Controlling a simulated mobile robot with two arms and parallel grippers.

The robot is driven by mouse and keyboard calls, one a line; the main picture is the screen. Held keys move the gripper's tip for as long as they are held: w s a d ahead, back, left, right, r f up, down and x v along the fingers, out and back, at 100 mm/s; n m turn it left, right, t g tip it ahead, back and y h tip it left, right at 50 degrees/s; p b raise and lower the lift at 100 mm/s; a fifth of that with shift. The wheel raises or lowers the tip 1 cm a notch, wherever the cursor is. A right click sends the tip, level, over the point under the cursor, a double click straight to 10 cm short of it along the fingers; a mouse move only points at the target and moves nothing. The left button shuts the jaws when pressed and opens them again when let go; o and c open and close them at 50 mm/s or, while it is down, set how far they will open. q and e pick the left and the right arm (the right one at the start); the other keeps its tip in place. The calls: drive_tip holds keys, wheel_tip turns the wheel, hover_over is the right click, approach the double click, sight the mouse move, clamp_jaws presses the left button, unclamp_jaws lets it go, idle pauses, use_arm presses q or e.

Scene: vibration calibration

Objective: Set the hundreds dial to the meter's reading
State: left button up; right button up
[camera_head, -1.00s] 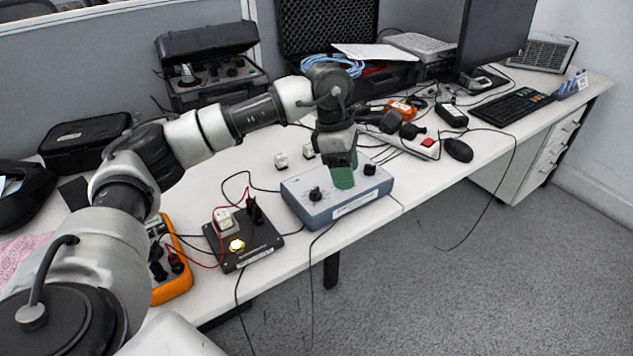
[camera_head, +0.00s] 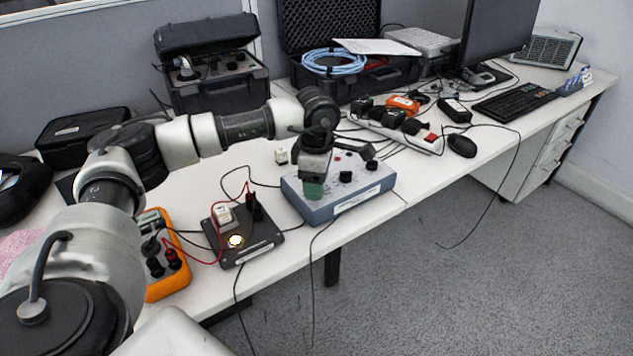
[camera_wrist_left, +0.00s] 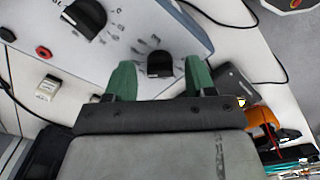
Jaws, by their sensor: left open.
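A blue-grey box (camera_head: 350,203) with a row of black dials stands near the table's front edge. Its middle dial (camera_head: 346,176) and right dial (camera_head: 372,165) show in the head view; my left gripper (camera_head: 313,190) covers the leftmost dial there. In the left wrist view, the green fingers (camera_wrist_left: 160,80) are open, one on each side of the leftmost dial (camera_wrist_left: 160,64), with visible gaps. The middle dial (camera_wrist_left: 84,18) shows at the upper left. The orange meter (camera_head: 178,278) lies at the left, partly behind my arm; its reading is not legible.
A small white block (camera_head: 281,156) sits behind. A power strip (camera_head: 400,135) and mouse (camera_head: 462,146) are at the right.

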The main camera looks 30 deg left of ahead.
use_arm(q)
drive_tip(key=shift+f, duration=0.15)
drive_tip(key=c, duration=0.9)
drive_tip(key=shift+c, duration=0.2)
drive_tip(key=shift+n, duration=0.3)
drive_tip(key=shift+n, duration=0.3)
drive_tip(key=shift+n+p, duration=0.3)
drive_tip(key=shift+n, duration=0.6)
drive_tip(key=shift+n+p, duration=0.45)
drive_tip(key=shift+n, duration=1.15)
use_arm(e)
drive_tip(key=shift+s+d+f, duration=0.15)
drive_tip(key=shift+s+f, duration=0.65)
drive_tip(key=shift+f, duration=0.15)
drive_tip(key=shift+s+d+f, duration=0.1)
drive_tip(key=shift+s+f, duration=0.7)
drive_tip(key=shift+f, duration=0.1)
